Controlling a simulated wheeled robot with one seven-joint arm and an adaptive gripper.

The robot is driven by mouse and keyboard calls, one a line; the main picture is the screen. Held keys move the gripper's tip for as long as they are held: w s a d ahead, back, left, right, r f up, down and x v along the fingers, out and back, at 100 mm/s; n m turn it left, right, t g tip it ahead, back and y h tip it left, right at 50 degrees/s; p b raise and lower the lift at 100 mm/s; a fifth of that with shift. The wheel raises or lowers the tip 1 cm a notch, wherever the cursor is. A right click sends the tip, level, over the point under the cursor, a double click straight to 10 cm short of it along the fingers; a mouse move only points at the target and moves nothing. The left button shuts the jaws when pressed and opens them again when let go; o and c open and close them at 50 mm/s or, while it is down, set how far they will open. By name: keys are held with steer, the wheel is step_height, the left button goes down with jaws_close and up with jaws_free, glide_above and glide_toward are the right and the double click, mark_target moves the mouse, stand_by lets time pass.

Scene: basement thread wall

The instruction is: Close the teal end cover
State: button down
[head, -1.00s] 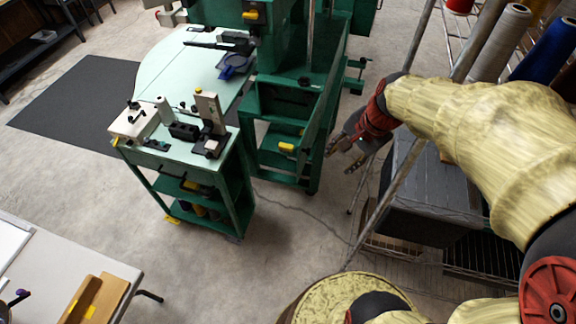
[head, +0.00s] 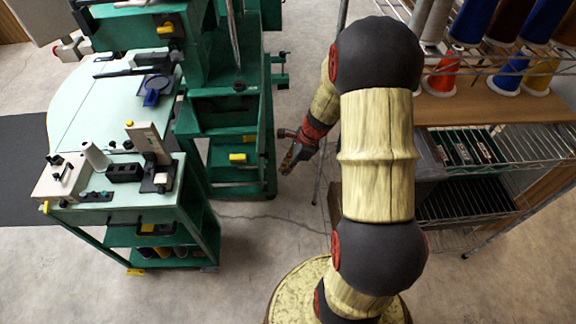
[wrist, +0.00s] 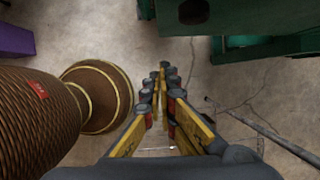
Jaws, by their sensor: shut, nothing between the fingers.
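The teal end cover appears to be the upright green panel (head: 266,140) at the right end of the green machine. It stands out from the machine, edge toward the head camera, with the shelves behind it exposed, so it looks open. My gripper (head: 289,166) is just right of the panel, low near its outer edge. I cannot tell in the head view whether they touch. In the wrist view my gripper (wrist: 163,72) is shut and empty above the floor. Green machine parts (wrist: 250,20) show beyond its tips, apart from them.
A wire rack (head: 490,150) with thread spools stands close on the right. A green trolley (head: 120,215) with small devices on top is at the left. Bare concrete floor (head: 245,245) lies between the machine and me. A thin pole (wrist: 270,135) crosses the wrist view's right side.

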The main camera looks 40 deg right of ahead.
steer(key=w+a+f+b, duration=0.2)
steer(key=w+a+f, duration=0.1)
steer(key=a, duration=0.1)
steer(key=shift+w+a+f, duration=0.15)
steer(key=shift+a+f, duration=0.05)
steer(key=shift+f, duration=0.2)
steer(key=shift+a, duration=0.15)
